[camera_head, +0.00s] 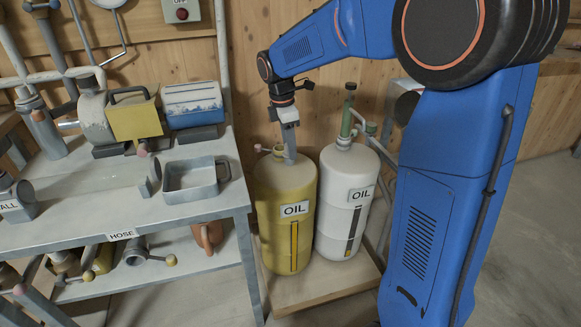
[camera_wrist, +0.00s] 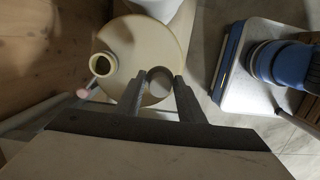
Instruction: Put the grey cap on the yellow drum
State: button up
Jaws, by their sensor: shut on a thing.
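The yellow drum (camera_head: 270,190) stands upright on a low wooden platform, labelled OIL. In the wrist view its pale round top (camera_wrist: 145,35) fills the upper middle. The drum's open neck (camera_wrist: 103,64) shows at the left of that top, uncovered, with a dark hole. My gripper (camera_head: 290,158) points down over the drum top. In the wrist view my gripper (camera_wrist: 160,82) is shut on the grey cap (camera_wrist: 160,75), a round grey disc between the fingertips. The cap is beside the neck, to its right in that view. Its height above the drum top is hard to tell.
A white OIL drum (camera_head: 345,200) with a green-topped pump (camera_head: 347,112) stands close right of the yellow drum. A thin pink-tipped lever (camera_wrist: 84,93) sticks out near the neck. A metal table (camera_head: 100,215) with a tray (camera_head: 190,190) stands at the left.

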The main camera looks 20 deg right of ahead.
aim_at(289, 161)
jog(key=shift+f, duration=2.85)
jog(key=shift+f, duration=0.1)
jog(key=o, duration=1.2)
